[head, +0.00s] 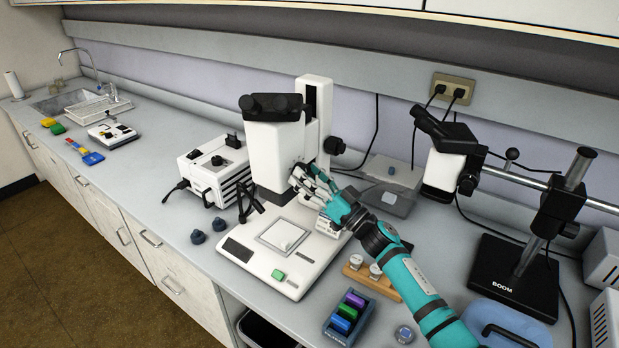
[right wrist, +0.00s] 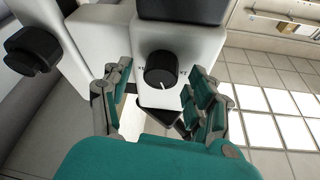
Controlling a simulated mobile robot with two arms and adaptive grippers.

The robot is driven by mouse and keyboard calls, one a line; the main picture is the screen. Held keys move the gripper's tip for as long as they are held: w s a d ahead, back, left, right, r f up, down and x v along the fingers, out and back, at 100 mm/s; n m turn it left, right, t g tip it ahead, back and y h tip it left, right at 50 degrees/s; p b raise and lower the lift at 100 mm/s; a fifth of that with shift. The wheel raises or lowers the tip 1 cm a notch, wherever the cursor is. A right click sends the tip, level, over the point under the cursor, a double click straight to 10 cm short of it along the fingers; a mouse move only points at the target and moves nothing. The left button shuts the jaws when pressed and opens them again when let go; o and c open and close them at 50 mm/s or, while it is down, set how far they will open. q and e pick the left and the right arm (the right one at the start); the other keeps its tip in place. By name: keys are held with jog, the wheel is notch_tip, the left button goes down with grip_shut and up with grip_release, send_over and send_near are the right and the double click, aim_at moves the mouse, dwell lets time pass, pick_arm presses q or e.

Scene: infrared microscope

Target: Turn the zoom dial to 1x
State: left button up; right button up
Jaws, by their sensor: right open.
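The infrared microscope (head: 273,150) is white with a black eyepiece head and stands on a white base on the bench. Its zoom dial (right wrist: 161,70) is a round black knob on the white housing in the right wrist view. A white pointer line on the dial points down and slightly right in that view. Small marks beside the dial are too small to read. My right gripper (head: 311,180) is at the microscope's right side, and the dial is hidden behind it in the head view. In the right wrist view my right gripper (right wrist: 158,76) is open, its fingers on either side of the dial. My left gripper is not in view.
A black focus knob (right wrist: 33,50) sticks out beside the column. A white control box (head: 215,168) stands left of the microscope. A rack of coloured blocks (head: 348,316) and a wooden holder (head: 362,280) are at front. A boom microscope (head: 510,275) stands at right.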

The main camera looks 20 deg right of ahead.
jog(key=c, duration=1.1)
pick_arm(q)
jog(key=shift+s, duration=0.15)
pick_arm(e)
jog(key=shift+c, duration=0.2)
pick_arm(q)
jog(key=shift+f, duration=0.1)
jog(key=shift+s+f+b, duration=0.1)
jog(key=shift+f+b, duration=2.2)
jog(key=shift+b, duration=0.1)
pick_arm(e)
jog(key=shift+w+d+n+g+y, duration=0.1)
jog(key=shift+n+g+y, duration=0.6)
jog(key=shift+n, duration=1.2)
jog(key=shift+n+g+y, duration=0.65)
jog(key=shift+n+y, duration=0.05)
jog(key=shift+n, duration=1.2)
jog(key=shift+w+d+n+g+y, duration=0.1)
jog(key=shift+n+g+y, duration=0.6)
jog(key=shift+n, duration=1.5)
